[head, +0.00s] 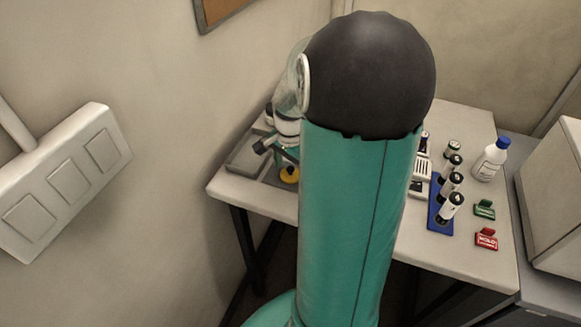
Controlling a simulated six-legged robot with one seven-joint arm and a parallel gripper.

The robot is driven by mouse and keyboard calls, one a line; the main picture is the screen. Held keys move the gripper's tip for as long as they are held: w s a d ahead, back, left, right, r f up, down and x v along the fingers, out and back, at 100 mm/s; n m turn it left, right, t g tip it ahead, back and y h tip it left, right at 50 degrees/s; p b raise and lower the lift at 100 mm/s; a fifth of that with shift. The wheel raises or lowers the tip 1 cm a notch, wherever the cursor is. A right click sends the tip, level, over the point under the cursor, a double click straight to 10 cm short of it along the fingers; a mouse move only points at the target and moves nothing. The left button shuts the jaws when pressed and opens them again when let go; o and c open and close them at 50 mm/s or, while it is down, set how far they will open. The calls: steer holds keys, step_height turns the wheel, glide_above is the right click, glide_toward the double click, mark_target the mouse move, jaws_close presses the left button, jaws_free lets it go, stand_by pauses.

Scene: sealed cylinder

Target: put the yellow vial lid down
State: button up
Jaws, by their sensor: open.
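The yellow vial lid (289,174) shows at the left part of the white table (243,197), just left of my teal arm. It is small, round and yellow with a dark centre. My gripper (273,152) is partly visible above and slightly left of the lid, and my arm hides much of it. It is open. I cannot tell whether a fingertip touches the lid or whether the lid rests fully on the surface under it.
A blue rack (439,222) with several black-capped vials stands right of my arm. A white bottle with a blue cap (491,160), a green sign (484,209) and a red sign (486,239) are farther right. A wall is close on the left.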

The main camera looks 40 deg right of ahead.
mark_target(290, 168)
step_height(290, 168, up, 12)
steer(key=s+a+r+n+t, duration=0.1)
steer(key=s+a+n+t, duration=0.1)
steer(key=a+n, duration=0.4)
steer(key=s+a+r+n+t, duration=0.1)
steer(key=s+a+r+n, duration=0.1)
steer(key=a+n, duration=0.4)
steer(key=s+a+r+n+t, duration=0.2)
steer(key=a+n, duration=0.3)
steer(key=a, duration=0.9)
steer(key=shift+s+a+n+t, duration=0.15)
steer(key=shift+s+n+t, duration=0.15)
steer(key=shift+s+n, duration=0.15)
steer(key=c, duration=0.8)
steer(key=shift+o, duration=0.2)
